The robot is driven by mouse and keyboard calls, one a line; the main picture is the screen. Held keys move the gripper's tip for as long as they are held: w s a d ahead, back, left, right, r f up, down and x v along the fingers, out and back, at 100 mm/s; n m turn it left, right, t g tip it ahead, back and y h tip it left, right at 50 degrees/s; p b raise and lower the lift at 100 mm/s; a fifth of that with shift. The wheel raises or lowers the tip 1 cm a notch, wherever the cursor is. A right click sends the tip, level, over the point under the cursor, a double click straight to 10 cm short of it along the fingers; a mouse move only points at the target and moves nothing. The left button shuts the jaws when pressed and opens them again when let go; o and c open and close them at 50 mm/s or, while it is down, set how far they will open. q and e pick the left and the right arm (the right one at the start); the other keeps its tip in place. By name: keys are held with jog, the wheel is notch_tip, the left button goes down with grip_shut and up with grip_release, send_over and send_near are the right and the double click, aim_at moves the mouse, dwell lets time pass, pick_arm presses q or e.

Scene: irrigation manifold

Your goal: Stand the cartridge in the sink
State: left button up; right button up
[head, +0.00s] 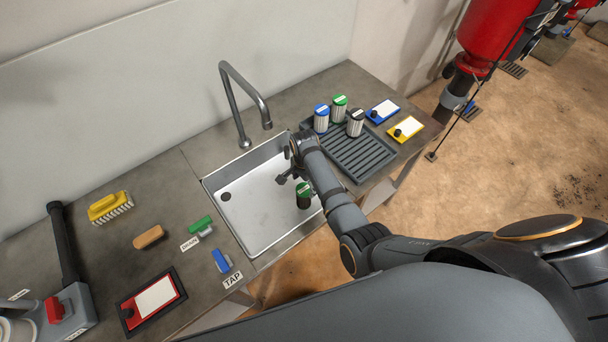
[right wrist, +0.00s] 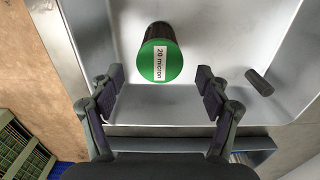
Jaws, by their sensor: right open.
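A cartridge with a green cap and dark body (head: 304,196) stands upright on the floor of the metal sink (head: 248,222), near its front right corner. In the right wrist view its cap (right wrist: 160,64) reads "20 micron", and the sink (right wrist: 160,108) surrounds it. My right gripper (head: 286,166) is over the sink, open and empty. In the right wrist view the gripper (right wrist: 160,78) has its fingers spread, with the cartridge beyond the tips and apart from them. My left gripper is not in view.
A ribbed rack (head: 365,160) right of the sink carries blue-, green- and black-capped cartridges (head: 339,108). A tap (head: 244,100) arches behind the sink. A yellow brush (head: 107,207), a tan block (head: 148,237) and a red-framed panel (head: 153,300) lie left. A dark short cylinder (right wrist: 260,82) shows beside the gripper.

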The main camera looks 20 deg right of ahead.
notch_tip(320, 180, up, 9)
dwell(0.3)
jog(key=shift+f, duration=0.1)
